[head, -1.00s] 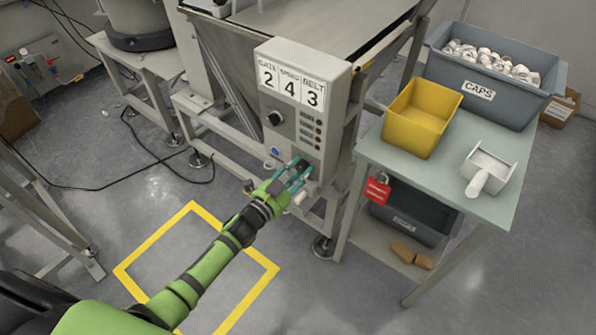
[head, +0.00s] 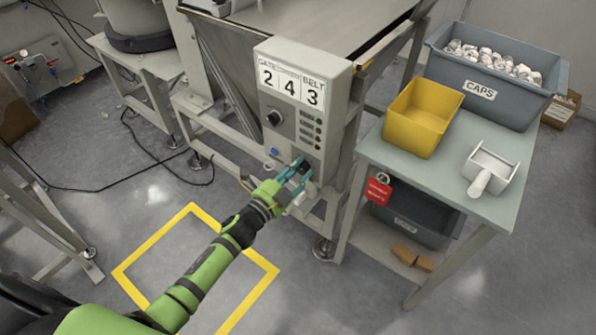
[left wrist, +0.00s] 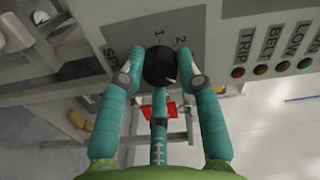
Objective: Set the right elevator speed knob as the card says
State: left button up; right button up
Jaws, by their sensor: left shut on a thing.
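The grey control box (head: 299,150) carries a white card (head: 290,87) reading 2, 4, 3; the middle 4 stands under a small label, and GATE and BELT are legible beside it. My left gripper (head: 300,172) is shut on a black knob low on the box's face. In the left wrist view the knob (left wrist: 157,66) sits between the teal fingers, with "SPE" and the numerals 1 and 2 printed around it. A pale mark on the knob points to the lower right there. The rest of the scale is hidden. My right gripper is not in view.
Another black knob (head: 274,118) and a blue button (head: 275,152) are on the same box, left of several small lamps. A table (head: 365,150) at right holds a yellow bin (head: 422,118), a scoop (head: 490,168) and a CAPS crate (head: 491,91). A red tag (head: 378,189) hangs near.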

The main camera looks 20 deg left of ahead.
pick_arm(q)
jog(key=shift+a+f, duration=0.1)
jog(key=shift+a, duration=0.05)
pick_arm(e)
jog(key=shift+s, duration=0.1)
pick_arm(q)
jog(key=o, duration=1.1)
jog(key=shift+o, duration=0.2)
jog(key=shift+s, duration=0.1)
jog(key=v, duration=1.1)
jog(key=shift+s+a, duration=0.15)
jog(key=shift+s, duration=0.25)
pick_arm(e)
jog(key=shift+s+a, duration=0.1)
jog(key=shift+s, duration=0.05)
